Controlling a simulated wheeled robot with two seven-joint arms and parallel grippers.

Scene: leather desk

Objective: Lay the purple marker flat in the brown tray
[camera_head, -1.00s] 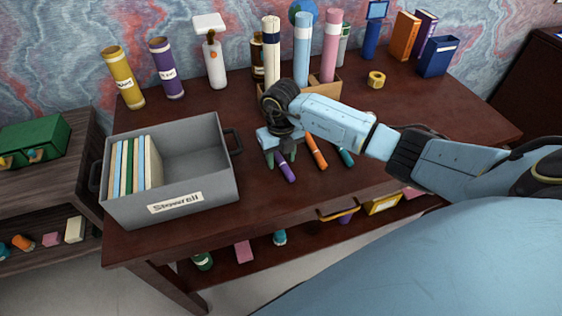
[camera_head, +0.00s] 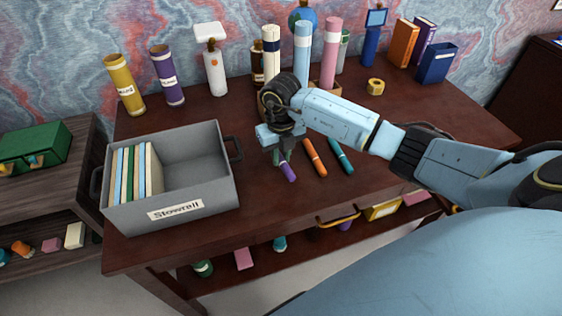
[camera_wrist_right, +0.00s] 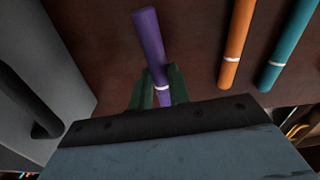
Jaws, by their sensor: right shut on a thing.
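The purple marker (camera_head: 288,172) is at the middle of the dark desk, left of an orange marker (camera_head: 315,158) and a teal marker (camera_head: 341,156). My right gripper (camera_head: 281,158) points down and is shut on the purple marker. In the right wrist view the purple marker (camera_wrist_right: 150,45) passes between the green fingertips (camera_wrist_right: 158,90), with its white band close to them. Whether it is clear of the desk, I cannot tell. A small brown container (camera_head: 334,91) shows behind my arm, mostly hidden; I cannot tell whether it is the brown tray. My left gripper is not in view.
A grey bin (camera_head: 195,160) with upright books stands close on the left; its wall (camera_wrist_right: 45,60) also shows in the right wrist view. Tall tubes (camera_head: 302,55) stand behind my wrist. The front desk strip is clear.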

